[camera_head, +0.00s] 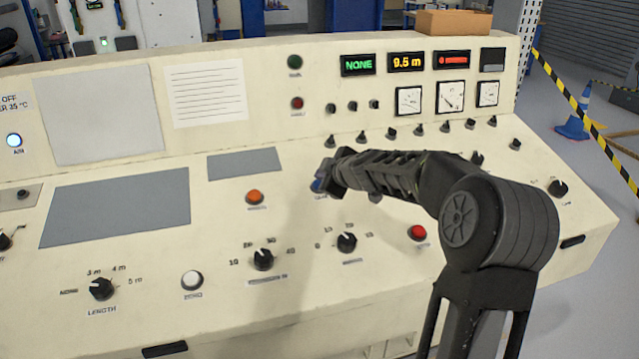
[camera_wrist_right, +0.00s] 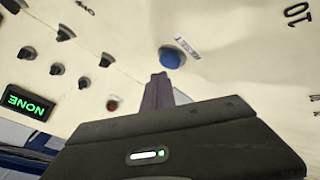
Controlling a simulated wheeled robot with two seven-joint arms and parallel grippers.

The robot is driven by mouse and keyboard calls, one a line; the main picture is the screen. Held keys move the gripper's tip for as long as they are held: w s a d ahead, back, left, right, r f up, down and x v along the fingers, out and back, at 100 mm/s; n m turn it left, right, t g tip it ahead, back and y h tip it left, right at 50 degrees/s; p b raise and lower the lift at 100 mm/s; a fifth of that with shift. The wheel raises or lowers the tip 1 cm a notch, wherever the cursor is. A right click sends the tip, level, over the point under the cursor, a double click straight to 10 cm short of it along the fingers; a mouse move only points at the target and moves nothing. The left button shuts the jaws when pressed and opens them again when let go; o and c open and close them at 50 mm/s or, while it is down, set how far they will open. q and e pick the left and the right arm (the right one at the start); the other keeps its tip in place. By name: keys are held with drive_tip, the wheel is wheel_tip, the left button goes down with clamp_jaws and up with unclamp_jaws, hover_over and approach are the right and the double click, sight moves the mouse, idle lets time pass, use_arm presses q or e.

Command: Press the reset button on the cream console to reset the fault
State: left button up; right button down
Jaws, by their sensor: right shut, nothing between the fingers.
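The cream console (camera_head: 300,225) fills most of the head view. Its blue button (camera_head: 317,186) is partly hidden behind my right gripper (camera_head: 329,171). In the right wrist view the blue button (camera_wrist_right: 170,58) shows with a RESET label beside it. My right gripper is shut and empty, and its fingertips (camera_wrist_right: 157,80) are close beside the button in that view. I cannot tell whether they touch it. The left gripper is out of view.
An orange button (camera_head: 255,197), a white button (camera_head: 192,280) and a red button (camera_head: 418,233) sit on the sloped panel among several black knobs. A green display (camera_head: 358,65) reads NONE.

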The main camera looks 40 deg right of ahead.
drive_tip(key=shift+r, duration=0.1)
drive_tip(key=shift+s+a+r+p, duration=0.1)
drive_tip(key=shift+s+r+p, duration=0.1)
drive_tip(key=shift+r+p, duration=0.5)
drive_tip(key=shift+s+a+r+p, duration=0.15)
drive_tip(key=shift+r+p, duration=0.25)
drive_tip(key=shift+r, duration=0.45)
drive_tip(key=shift+s+d+r+p, duration=0.1)
drive_tip(key=shift+s+r+p, duration=0.1)
drive_tip(key=shift+r+p, duration=0.5)
drive_tip(key=shift+r, duration=0.1)
